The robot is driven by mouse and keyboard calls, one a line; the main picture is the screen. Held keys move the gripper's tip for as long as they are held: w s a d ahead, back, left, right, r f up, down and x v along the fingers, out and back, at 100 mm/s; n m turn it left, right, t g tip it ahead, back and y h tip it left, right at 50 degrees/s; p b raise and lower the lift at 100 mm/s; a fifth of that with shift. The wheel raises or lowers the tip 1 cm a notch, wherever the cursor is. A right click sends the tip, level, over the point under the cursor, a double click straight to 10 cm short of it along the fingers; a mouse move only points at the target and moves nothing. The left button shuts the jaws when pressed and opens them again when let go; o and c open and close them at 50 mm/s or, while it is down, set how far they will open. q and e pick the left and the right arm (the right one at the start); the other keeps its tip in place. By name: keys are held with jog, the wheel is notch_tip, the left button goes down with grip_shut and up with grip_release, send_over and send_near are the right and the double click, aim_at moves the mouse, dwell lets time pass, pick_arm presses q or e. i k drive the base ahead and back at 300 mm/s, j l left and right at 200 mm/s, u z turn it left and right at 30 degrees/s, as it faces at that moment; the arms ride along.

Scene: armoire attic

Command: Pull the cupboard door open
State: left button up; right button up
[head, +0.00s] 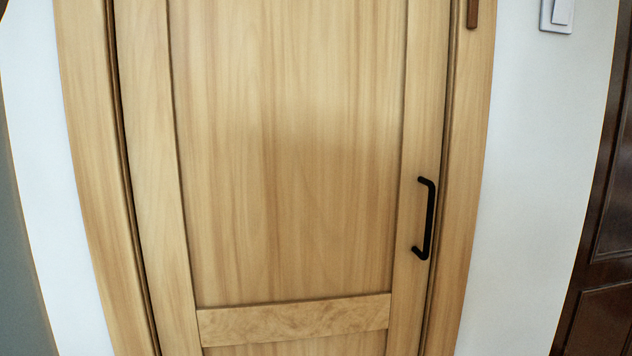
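The cupboard door (290,150) is light wood with a recessed centre panel and fills the middle of the head view. It sits flush in its wooden frame (95,170) and looks shut. A black D-shaped handle (430,220) stands upright on the door's right edge. Nothing touches the handle. Neither of my grippers shows in the head view. The lower part of the door is cut off by the picture's bottom edge.
White wall (530,170) flanks the frame on both sides. A light switch (557,14) is at the upper right. A dark brown panelled piece (605,240) stands at the far right. A small brown item (473,13) is on the frame's upper right. No obstacle shows before the door.

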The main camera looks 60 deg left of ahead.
aim_at(284, 156)
jog(key=u, duration=1.9)
jog(key=i+j+u, duration=0.15)
jog(key=i, duration=0.15)
